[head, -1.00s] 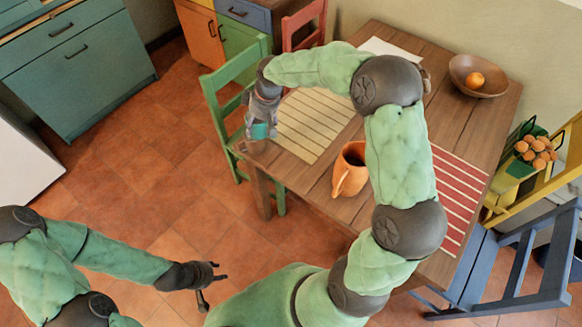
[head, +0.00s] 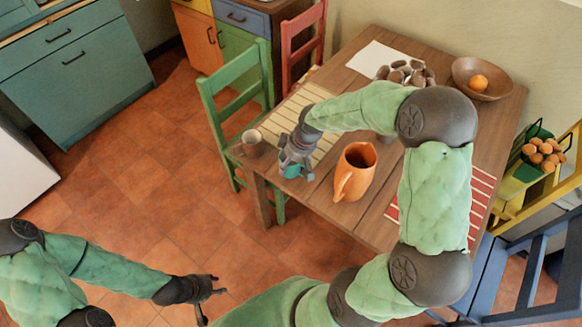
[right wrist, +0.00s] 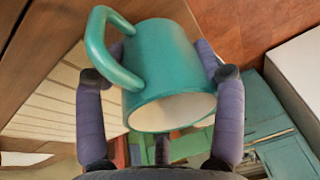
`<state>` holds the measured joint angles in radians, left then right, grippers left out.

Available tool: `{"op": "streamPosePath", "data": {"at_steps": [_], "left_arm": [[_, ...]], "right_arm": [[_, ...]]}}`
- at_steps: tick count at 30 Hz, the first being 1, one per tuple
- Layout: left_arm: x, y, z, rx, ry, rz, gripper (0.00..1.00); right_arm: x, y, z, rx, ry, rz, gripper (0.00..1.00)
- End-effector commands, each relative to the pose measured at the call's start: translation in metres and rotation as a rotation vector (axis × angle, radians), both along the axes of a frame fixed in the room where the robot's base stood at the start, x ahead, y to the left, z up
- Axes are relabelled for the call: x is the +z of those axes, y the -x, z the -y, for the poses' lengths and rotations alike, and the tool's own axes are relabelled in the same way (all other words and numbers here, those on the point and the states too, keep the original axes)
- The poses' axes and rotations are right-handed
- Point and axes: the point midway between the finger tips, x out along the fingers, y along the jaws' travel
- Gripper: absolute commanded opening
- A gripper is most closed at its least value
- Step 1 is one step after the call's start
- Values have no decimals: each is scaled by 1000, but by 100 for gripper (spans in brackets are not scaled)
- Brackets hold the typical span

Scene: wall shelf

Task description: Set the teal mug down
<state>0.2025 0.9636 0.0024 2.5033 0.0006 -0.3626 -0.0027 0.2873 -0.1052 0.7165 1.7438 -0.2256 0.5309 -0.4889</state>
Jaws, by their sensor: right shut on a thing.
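My right gripper (head: 296,158) is shut on the teal mug (head: 292,171), at the near left part of the wooden table (head: 335,208). In the head view the gripper and wrist cover most of the mug. I cannot tell whether it touches the tabletop. In the right wrist view the teal mug (right wrist: 168,62) sits between the two purple fingers, its pale open mouth towards the bottom of the picture and its handle at left. My left gripper (head: 212,296) is open and empty over the floor, away from the table.
An orange jug (head: 355,174) stands just right of the teal mug. A cream cup (head: 252,143) stands at the table's left corner. A striped placemat (head: 304,112) lies behind. A bowl (head: 478,80) with an orange is at the back right. A green chair (head: 222,112) adjoins the left edge.

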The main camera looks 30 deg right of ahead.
Motion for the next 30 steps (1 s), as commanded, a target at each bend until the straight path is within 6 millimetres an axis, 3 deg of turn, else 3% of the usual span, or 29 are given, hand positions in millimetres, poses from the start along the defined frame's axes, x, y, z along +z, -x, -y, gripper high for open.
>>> {"op": "streamPosePath", "data": {"at_steps": [1,4,16,17,19,30], "left_arm": [[-6,0,0,0,0,0,40],[-10,0,0,0,0,0,40],[-11,0,0,0,0,0,40],[-11,0,0,0,0,0,40],[-11,0,0,0,0,0,40],[-10,0,0,0,0,0,40]], "right_arm": [[-12,0,-1,1,-1,-3,14],[-23,-1,-1,0,-1,0,14],[-27,-1,-1,1,0,1,14],[-28,-1,-1,1,-1,0,72],[-27,-1,-1,1,-1,0,92],[-27,-1,-1,1,-1,0,94]]}}
